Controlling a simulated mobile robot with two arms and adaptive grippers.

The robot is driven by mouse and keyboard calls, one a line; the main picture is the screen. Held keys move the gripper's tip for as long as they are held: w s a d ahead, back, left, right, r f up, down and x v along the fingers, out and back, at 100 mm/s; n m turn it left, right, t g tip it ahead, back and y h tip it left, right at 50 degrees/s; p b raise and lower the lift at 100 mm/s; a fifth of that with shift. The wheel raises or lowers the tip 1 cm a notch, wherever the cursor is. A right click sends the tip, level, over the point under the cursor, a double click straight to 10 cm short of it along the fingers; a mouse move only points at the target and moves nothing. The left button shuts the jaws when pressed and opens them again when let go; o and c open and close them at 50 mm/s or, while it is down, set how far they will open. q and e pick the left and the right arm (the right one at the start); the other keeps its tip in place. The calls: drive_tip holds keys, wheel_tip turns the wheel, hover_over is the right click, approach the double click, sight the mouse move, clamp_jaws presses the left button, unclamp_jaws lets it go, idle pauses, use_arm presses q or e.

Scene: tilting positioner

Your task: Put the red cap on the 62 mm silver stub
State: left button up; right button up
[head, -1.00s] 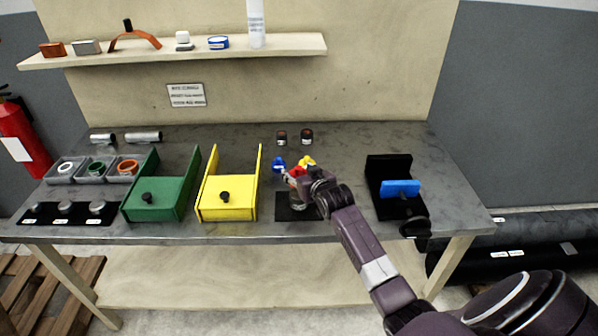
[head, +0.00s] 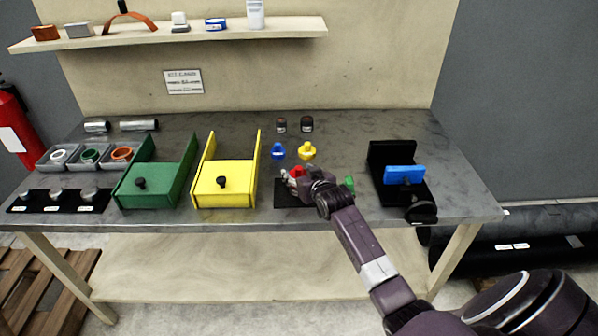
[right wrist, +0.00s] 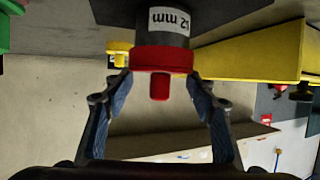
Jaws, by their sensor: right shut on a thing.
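The red cap (head: 298,171) is between the fingers of my right gripper (head: 296,178) over the black mat (head: 285,198). In the right wrist view the red cap (right wrist: 160,62), with its small red knob, sits against the end of a grey stub (right wrist: 163,37). The stub's label is upside down; I read "mm" but cannot be sure of the digits. Whether the cap is fully seated I cannot tell. In the head view my gripper hides most of the stub. My left gripper is out of view.
A blue cap (head: 278,151) and a yellow cap (head: 307,151) stand behind my gripper; a green piece (head: 349,184) is to its right. A yellow box (head: 222,190) and a green box (head: 147,192) are left. A black fixture (head: 390,160) with a blue block stands right.

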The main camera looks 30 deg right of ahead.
drive_tip(key=shift+f, duration=0.25)
drive_tip(key=o, duration=1.1)
drive_tip(key=v, duration=1.2)
